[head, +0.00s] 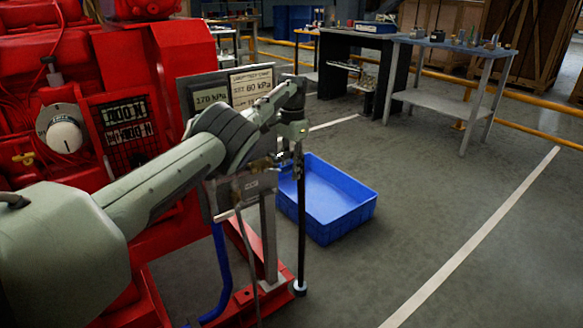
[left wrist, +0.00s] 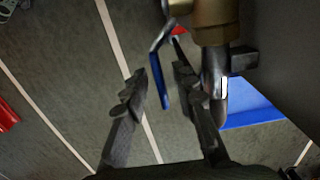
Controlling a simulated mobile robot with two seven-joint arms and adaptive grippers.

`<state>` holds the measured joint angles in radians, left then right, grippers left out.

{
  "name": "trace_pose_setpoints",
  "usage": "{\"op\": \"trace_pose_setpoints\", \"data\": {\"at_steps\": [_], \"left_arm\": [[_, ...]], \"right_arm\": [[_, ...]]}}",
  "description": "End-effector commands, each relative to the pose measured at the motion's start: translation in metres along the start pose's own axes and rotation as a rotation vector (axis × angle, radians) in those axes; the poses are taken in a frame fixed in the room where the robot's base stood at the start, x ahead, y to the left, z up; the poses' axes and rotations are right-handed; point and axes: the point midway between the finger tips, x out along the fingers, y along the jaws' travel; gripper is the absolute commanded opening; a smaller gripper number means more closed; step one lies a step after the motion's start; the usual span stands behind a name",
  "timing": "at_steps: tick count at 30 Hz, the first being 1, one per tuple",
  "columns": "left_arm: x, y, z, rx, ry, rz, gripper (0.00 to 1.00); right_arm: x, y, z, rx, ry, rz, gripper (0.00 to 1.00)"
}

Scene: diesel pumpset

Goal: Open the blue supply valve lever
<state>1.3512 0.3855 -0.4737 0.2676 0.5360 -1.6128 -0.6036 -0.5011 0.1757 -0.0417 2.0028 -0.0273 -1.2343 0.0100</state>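The blue supply valve lever (left wrist: 161,88) is a thin bent handle beside a brass valve body (left wrist: 212,22) at the top of the left wrist view. My left gripper (left wrist: 160,74) is open, and its two dark fingers appear on either side of the lever with gaps showing. I cannot tell the depth between fingers and lever. In the head view my left gripper (head: 284,140) is in front of the gauge panel, and my arm hides most of the valve area. My right gripper is in neither view.
A red pumpset (head: 130,60) stands at the left, with a gauge panel (head: 235,85) on its right. A blue crate (head: 330,195) sits on the floor beyond the gripper. A blue hose (head: 222,275) hangs below. Workbenches (head: 455,48) stand at the back; the right floor is clear.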

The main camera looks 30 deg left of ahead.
Motion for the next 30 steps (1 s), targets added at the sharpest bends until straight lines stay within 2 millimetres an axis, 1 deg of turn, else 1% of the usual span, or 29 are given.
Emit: {"op": "trace_pose_setpoints", "data": {"at_steps": [7,10,14,19,24,27,30], "left_arm": [[-0.003,-0.001,-0.001,-0.001,0.003,-0.002,0.28],[-0.011,-0.001,-0.001,0.000,0.005,-0.003,0.28],[-0.034,-0.001,-0.001,0.000,0.006,-0.003,0.28],[-0.072,0.000,-0.001,-0.001,0.007,-0.002,0.28],[-0.103,0.000,-0.001,-0.001,0.004,-0.001,0.28],[-0.113,0.000,0.000,-0.001,0.003,0.000,0.28],[-0.119,0.000,0.000,-0.001,0.002,-0.001,0.28]], "right_arm": [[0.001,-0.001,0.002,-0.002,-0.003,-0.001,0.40],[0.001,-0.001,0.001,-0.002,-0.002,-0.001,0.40],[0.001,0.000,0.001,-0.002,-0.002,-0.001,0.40],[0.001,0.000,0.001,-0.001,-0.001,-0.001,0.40],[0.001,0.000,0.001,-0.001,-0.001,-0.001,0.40],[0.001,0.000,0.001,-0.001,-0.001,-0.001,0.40],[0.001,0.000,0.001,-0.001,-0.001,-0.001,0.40]]}}
